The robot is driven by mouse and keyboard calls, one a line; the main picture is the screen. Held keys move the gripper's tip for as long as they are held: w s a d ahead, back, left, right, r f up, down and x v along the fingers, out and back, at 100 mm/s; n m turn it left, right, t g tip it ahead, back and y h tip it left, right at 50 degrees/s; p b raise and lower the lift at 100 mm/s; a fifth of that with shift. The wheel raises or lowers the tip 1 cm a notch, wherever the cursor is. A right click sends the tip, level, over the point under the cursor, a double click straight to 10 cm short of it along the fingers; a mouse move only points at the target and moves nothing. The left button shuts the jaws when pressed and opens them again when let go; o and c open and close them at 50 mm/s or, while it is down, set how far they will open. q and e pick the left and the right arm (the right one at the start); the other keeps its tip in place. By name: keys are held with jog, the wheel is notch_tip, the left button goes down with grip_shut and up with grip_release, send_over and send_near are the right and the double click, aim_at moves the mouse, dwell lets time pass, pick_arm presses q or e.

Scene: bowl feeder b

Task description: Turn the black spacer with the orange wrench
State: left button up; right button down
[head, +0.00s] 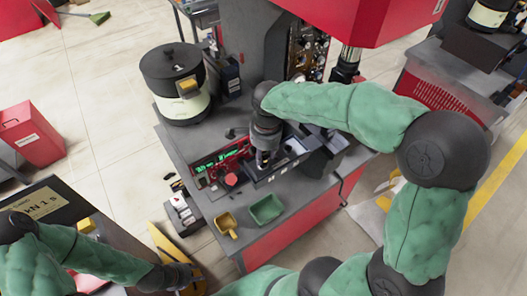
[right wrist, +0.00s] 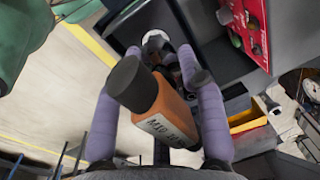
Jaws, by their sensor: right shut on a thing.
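The orange wrench (right wrist: 170,112) shows close up in the right wrist view, with a black end cap and a white label. My right gripper (right wrist: 160,58) is shut on it, one grey-purple finger along each side. In the head view my right gripper (head: 263,157) points down over the dark fixture on the machine's table, and the wrench is hardly visible there. I cannot pick out the black spacer for sure; the area beyond the fingertips is dark and partly hidden. My left gripper (head: 188,277) is low at the left, away from the table, its fingers too small to judge.
A black-and-cream bowl feeder (head: 172,82) stands at the table's back left. A green tray (head: 267,208) and a yellow scoop (head: 226,223) lie near the front edge. A red control panel (head: 222,160) is left of my right gripper. The red machine head (head: 385,18) overhangs behind.

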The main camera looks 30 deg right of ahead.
jog(key=shift+f+b, duration=0.8)
jog(key=shift+f, duration=0.2)
dwell(1.1)
jog(key=shift+m+b, duration=0.45)
jog(key=shift+m, duration=0.65)
jog(key=shift+n, duration=0.6)
jog(key=shift+r, duration=0.1)
jog(key=shift+r+p, duration=1.85)
jog(key=shift+r, duration=0.6)
